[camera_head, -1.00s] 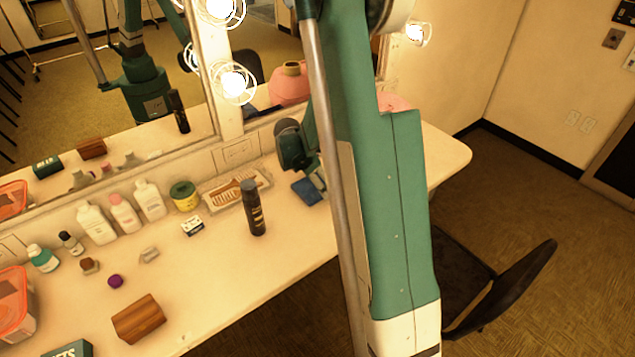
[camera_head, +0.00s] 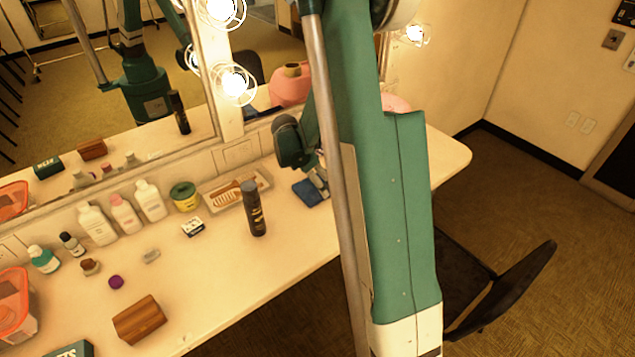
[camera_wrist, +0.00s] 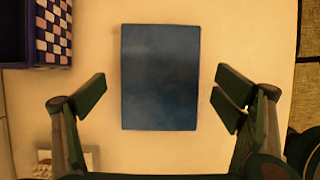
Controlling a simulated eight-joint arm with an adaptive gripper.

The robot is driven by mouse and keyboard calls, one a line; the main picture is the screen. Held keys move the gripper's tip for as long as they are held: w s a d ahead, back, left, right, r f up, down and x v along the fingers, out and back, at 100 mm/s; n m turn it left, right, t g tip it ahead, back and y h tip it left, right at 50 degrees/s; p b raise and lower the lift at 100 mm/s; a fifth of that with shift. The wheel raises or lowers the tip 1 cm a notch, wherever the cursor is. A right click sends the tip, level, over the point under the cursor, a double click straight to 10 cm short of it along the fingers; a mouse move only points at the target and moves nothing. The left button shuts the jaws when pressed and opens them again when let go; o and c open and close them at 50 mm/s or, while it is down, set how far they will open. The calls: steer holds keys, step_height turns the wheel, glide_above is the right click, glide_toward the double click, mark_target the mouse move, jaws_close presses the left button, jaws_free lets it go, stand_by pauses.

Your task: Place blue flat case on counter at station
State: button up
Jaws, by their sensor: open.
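The blue flat case (camera_head: 308,193) lies flat on the counter (camera_head: 290,250), near the mirror and partly behind my arm in the head view. In the wrist view the case (camera_wrist: 160,77) shows whole, as a dark blue rectangle on the pale counter top. My gripper (camera_wrist: 161,85) is open, with one finger on each side of the case and a clear gap to both edges. In the head view my gripper (camera_head: 321,180) is just above and to the right of the case, and my arm hides part of it.
A black can (camera_head: 254,208) stands left of the case. A tray with a brush (camera_head: 238,192), a green-yellow tin (camera_head: 185,196), several bottles (camera_head: 124,214) and a wooden box (camera_head: 139,319) sit farther left. A checkered box (camera_wrist: 53,32) is at upper left in the wrist view.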

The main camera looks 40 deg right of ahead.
steer(key=p+v, duration=0.1)
steer(key=v, duration=0.9)
steer(key=shift+a+r, duration=0.1)
stand_by(0.5)
steer(key=s+a+r+m+t+y, duration=0.25)
steer(key=s+a+r+m, duration=0.6)
steer(key=a+r, duration=0.55)
steer(key=s+a+r+m+t+y, duration=0.1)
steer(key=s+a+r+m+t, duration=0.1)
steer(key=s+a+m, duration=0.2)
steer(key=s+a+r+m+t+y, duration=0.1)
steer(key=s+a+m, duration=0.4)
steer(key=s+a, duration=0.5)
steer(key=s+r+t, duration=0.1)
steer(key=s, duration=0.2)
steer(key=shift+s+r+t, duration=0.35)
